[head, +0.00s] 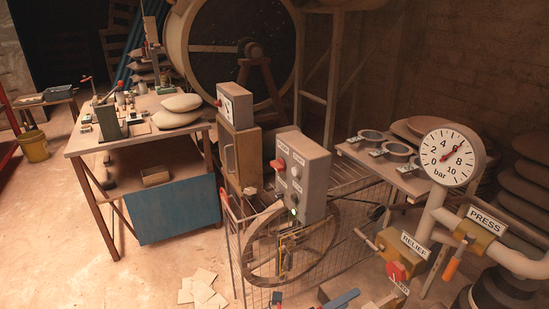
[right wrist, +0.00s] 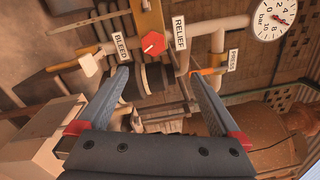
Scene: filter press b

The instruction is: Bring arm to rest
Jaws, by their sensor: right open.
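My right gripper (head: 312,297) shows only in part at the bottom edge of the head view, below the handwheel. In the right wrist view my right gripper (right wrist: 160,76) is open, with two blue-grey fingers wide apart and no object held between them. Beyond the fingertips are the red relief knob (right wrist: 153,43), the pale bleed handle (right wrist: 92,65) and the press pipework; I cannot judge the gap to them exactly. My left gripper is in neither view.
A grey control box (head: 303,168) with a red switch and a lit green lamp stands above the wire cage and handwheel (head: 258,277). A pressure gauge (head: 449,157) and orange-handled press valve (head: 451,268) are at right.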

